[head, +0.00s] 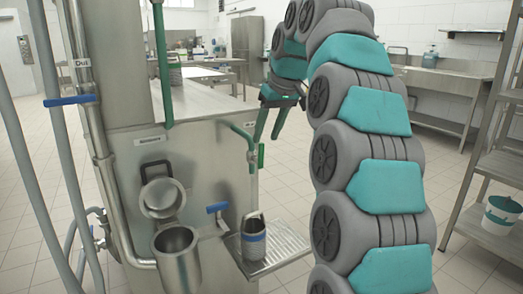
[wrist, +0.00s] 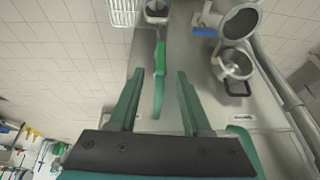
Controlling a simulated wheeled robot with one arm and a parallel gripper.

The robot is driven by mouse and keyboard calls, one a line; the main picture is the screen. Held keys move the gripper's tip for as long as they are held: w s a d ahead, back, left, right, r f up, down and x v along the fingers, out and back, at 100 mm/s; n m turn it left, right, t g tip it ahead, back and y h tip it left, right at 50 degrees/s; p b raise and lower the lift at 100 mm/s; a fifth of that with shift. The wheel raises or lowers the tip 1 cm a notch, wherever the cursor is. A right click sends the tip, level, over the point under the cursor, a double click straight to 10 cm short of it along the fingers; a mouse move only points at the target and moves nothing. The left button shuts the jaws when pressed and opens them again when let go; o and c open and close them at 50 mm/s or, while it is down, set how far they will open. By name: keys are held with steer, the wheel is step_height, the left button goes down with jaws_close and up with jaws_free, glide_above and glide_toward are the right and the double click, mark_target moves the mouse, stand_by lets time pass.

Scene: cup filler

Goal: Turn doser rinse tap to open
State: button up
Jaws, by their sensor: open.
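The rinse tap is a green pipe (head: 240,131) on the steel machine, bending down to an upright bright green lever (head: 260,155). In the wrist view, my gripper (wrist: 160,72) has a finger on either side of the pipe's line. I cannot tell whether a finger touches the tap.
A grey container with a blue band (head: 253,243) stands below on a ribbed drip tray (head: 285,246). A blue lever (head: 217,208) and an open-lidded steel pot (head: 177,262) are to its left. A shelf rack (head: 480,150) stands right; floor between is clear.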

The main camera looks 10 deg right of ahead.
mark_target(263, 145)
steer(key=shift+x, duration=2.95)
jaws_close()
